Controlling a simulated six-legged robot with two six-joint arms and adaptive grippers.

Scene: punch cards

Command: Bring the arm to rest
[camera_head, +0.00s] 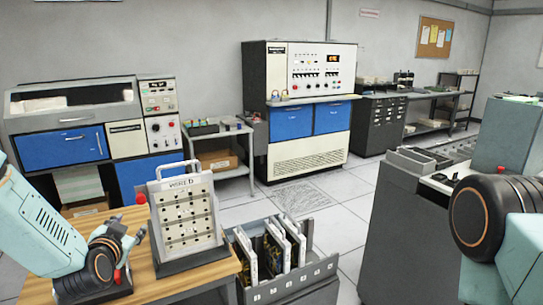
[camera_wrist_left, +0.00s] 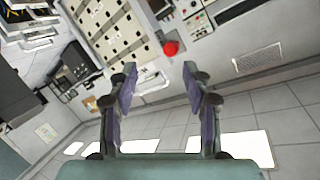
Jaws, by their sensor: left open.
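My left arm reaches in from the left in the head view, over the wooden table. Its gripper (camera_head: 138,236) is beside the white upright panel, on the panel's left; I cannot tell whether they touch. In the left wrist view the gripper (camera_wrist_left: 160,100) shows two spread fingers with nothing between them. It is open and empty. My right arm shows only as a teal link and dark joint at the right edge of the head view. Its gripper is out of view.
The white panel (camera_head: 187,212) marked "WIRED" stands on the wooden table (camera_head: 180,281), with a red knob (camera_head: 141,198) near it. A dark rack (camera_head: 290,287) holding several upright boards is right of it. A grey cabinet (camera_head: 392,225) stands farther right. Open tiled floor (camera_head: 345,190) lies between.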

